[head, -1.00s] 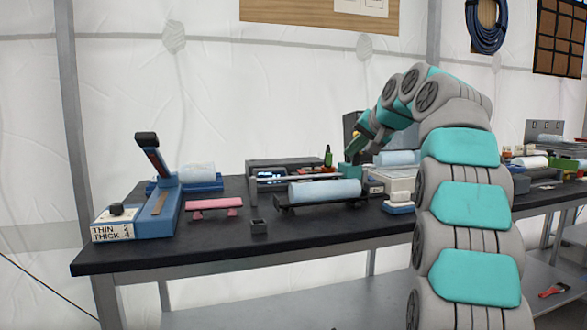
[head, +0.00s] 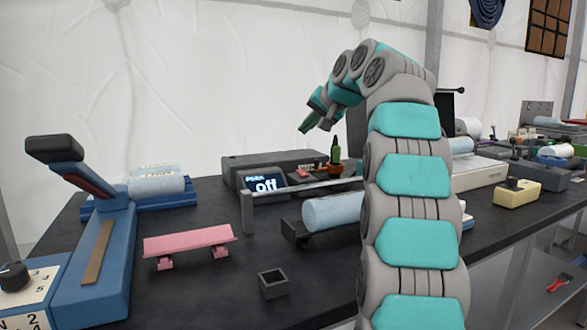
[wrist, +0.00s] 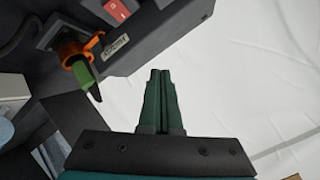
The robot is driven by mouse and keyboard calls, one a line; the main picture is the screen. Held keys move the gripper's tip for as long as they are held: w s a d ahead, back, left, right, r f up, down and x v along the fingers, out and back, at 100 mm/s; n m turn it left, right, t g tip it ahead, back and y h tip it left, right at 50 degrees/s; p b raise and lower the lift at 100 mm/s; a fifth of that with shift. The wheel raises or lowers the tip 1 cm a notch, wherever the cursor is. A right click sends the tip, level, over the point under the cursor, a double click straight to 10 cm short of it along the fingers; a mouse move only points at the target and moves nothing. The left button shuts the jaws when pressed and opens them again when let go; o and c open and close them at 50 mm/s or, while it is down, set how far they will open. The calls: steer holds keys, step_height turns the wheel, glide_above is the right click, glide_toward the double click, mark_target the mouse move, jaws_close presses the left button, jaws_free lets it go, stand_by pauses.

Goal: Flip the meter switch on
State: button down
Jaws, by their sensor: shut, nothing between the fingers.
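The meter (head: 275,161) is a dark grey box on the black table, left of my arm in the head view. Its lit display (head: 265,184) reads "PEAK off". A red switch (wrist: 117,10) shows at the top of the wrist view on the dark housing (wrist: 150,35), partly cut off by the frame edge. My gripper (head: 312,127) is above and behind the meter's right end, pointing down-left. In the wrist view my gripper (wrist: 160,75) is shut and empty, apart from the switch, with the pale tent wall beyond its tips.
A green piece in an orange collar (wrist: 80,50) sticks out beside the switch; its green part (head: 336,148) also shows in the head view. A pale roll (head: 333,210) lies before the meter. A pink bench-like piece (head: 188,241) and blue lever device (head: 100,255) stand left.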

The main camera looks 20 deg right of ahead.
mark_target(303, 173)
steer(key=shift+f, duration=0.1)
steer(key=shift+w+f+b, duration=0.25)
steer(key=shift+f+b, duration=0.15)
steer(key=shift+f, duration=1)
steer(key=shift+w+f+b, duration=0.25)
steer(key=shift+f+b, duration=0.15)
steer(key=shift+f, duration=1.05)
steer(key=shift+w+f+b, duration=0.25)
steer(key=shift+f+b, duration=0.15)
steer(key=shift+f, duration=1)
steer(key=shift+f, duration=0.15)
steer(key=shift+w+f, duration=0.1)
steer(key=shift+f, duration=0.15)
steer(key=shift+f+b, duration=0.35)
steer(key=shift+r, duration=0.15)
steer(key=shift+r+p, duration=0.6)
steer(key=shift+r, duration=0.1)
